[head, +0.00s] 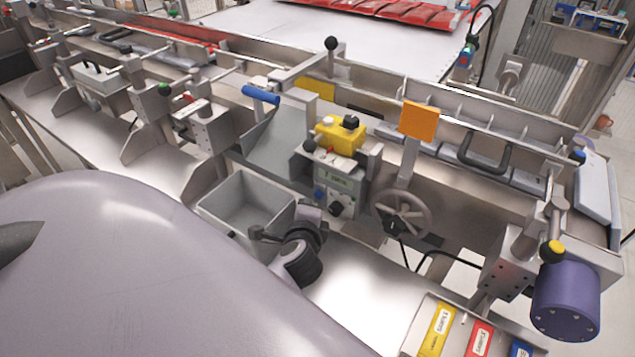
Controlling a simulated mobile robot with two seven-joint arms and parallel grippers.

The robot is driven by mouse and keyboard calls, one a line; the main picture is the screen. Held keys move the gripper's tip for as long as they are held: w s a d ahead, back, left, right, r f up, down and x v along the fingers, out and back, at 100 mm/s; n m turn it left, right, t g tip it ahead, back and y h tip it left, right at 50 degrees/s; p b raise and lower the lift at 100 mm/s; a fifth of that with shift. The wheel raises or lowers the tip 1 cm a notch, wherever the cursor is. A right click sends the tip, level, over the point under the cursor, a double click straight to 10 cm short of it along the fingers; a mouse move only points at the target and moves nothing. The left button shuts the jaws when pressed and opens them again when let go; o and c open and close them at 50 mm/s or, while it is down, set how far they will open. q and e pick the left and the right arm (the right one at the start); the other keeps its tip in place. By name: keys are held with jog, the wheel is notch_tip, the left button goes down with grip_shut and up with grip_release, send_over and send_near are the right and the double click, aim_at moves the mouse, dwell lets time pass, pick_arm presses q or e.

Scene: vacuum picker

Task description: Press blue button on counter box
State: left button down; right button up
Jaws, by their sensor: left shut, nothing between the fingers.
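The counter box (341,187) is a grey box with a small display, fixed to the front of the machine near the picture's middle. Its blue button (319,193) shows at the left of its front face, beside a black knob. My left gripper (258,234) is shut and empty. It is in front of and below the box, at the right edge of the grey bin, apart from the button. My right gripper is not in view.
A yellow box (340,136) with a black knob stands above the counter box. The open grey bin (246,203) is to the left, and a handwheel (402,214) is to the right. A blue-handled lever (261,95) stands behind the bin.

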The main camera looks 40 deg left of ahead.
pick_arm(q)
jog(key=shift+w, duration=0.2)
jog(key=shift+w+a, duration=0.1)
jog(key=shift+w, duration=0.15)
jog(key=shift+w, duration=0.35)
dwell(0.8)
jog(key=shift+s, duration=0.1)
jog(key=shift+s+p, duration=0.5)
jog(key=shift+s, duration=0.2)
jog(key=shift+s+d+p, duration=0.2)
jog(key=shift+s+p, duration=0.05)
jog(key=shift+s, duration=1)
jog(key=shift+s+d+p, duration=0.15)
jog(key=shift+s+p, duration=0.05)
jog(key=shift+s, duration=1.05)
